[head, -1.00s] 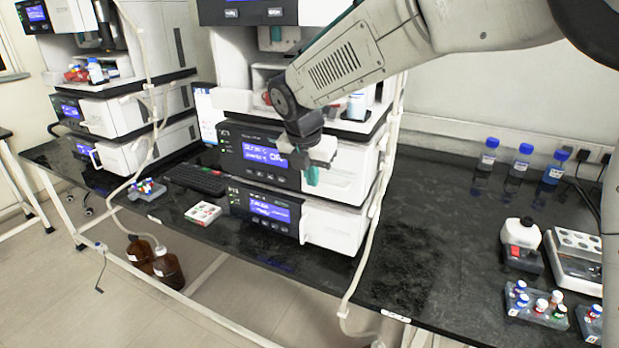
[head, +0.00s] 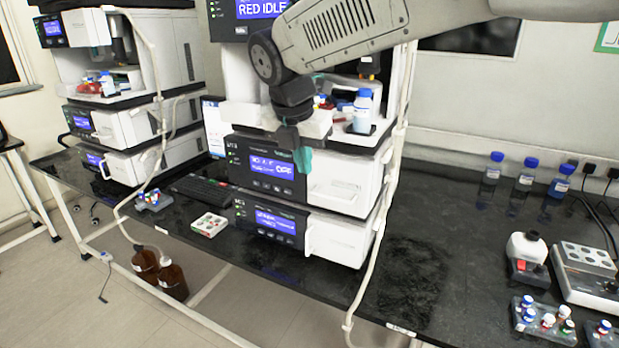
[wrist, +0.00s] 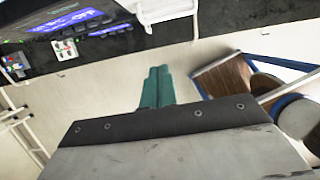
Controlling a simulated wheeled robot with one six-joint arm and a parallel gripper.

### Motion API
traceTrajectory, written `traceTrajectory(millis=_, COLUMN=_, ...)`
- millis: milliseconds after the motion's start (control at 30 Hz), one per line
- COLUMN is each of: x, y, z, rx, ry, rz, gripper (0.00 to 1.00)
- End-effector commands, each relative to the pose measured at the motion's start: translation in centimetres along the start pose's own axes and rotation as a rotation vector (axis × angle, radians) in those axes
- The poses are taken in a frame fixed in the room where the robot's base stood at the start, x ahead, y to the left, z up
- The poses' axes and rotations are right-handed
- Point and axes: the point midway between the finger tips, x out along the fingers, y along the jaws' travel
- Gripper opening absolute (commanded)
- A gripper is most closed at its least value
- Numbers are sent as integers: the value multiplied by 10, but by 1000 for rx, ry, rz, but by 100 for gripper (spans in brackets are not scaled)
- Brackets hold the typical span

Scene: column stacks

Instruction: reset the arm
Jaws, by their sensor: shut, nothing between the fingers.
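My gripper (head: 303,160) hangs at the end of my arm in front of the middle instrument stack (head: 345,190) in the head view. Its teal fingers point down and sit together, with nothing between them. In the wrist view the closed fingers (wrist: 158,87) point away over the floor beyond the bench edge. My arm reaches in from the upper right of the head view and covers part of the stack's upper section.
The black bench (head: 430,270) is clear in the middle. A vial rack (head: 540,318), a white-and-black device (head: 526,255) and blue-capped bottles (head: 525,175) stand at right. Brown bottles (head: 172,280) stand below.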

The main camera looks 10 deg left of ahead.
Motion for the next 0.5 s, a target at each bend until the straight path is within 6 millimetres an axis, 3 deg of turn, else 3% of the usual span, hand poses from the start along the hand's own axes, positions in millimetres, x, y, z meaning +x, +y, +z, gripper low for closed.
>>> traceTrajectory(millis=167, x=-10, y=-1, z=1, rx=42, ry=1, rz=-1, gripper=0)
traceTrajectory(millis=267, x=-9, y=-2, z=-1, rx=180, ry=8, rz=-5, gripper=0)
traceTrajectory(millis=333, x=3, y=-10, z=-12, rx=335, ry=31, rz=-34, gripper=0)
traceTrajectory(millis=433, x=13, y=-39, z=-31, rx=624, ry=64, rz=-87, gripper=0)
traceTrajectory(millis=500, x=15, y=-73, z=-38, rx=862, ry=79, rz=-126, gripper=0)
